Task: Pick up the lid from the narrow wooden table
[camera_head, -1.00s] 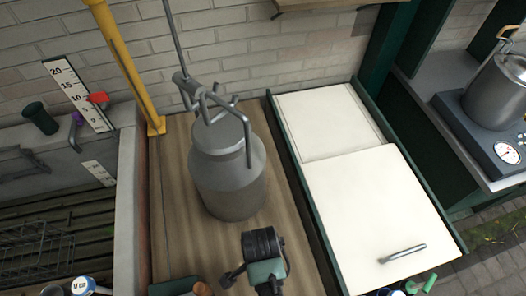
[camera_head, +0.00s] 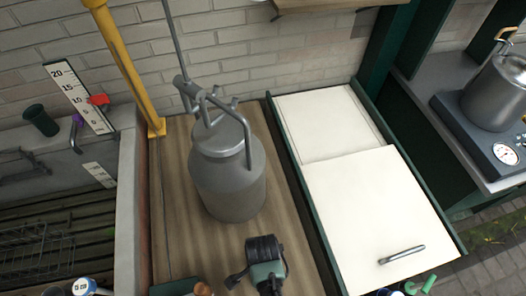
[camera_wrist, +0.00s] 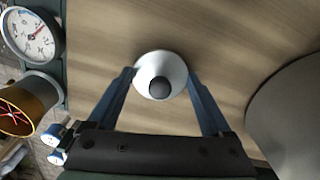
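The lid (camera_wrist: 174,65) is a small pale round disc with a dark knob in its middle, lying on the narrow wooden table (camera_wrist: 225,35) in the wrist view. My gripper (camera_wrist: 160,76) is open, with its two blue fingers apart on either side of the lid and nothing held. The gap between the fingers and the lid's edge looks small; I cannot tell whether they touch. In the head view the wooden table (camera_head: 173,215) shows, but the lid is not visible there. My dark and green wrist is over the table's near part.
A grey metal churn (camera_head: 228,185) stands on the table behind my wrist, and shows at the right of the wrist view (camera_wrist: 295,120). A cream panel (camera_head: 365,215) with a green frame lies to the right, a yellow post (camera_head: 122,65) to the left.

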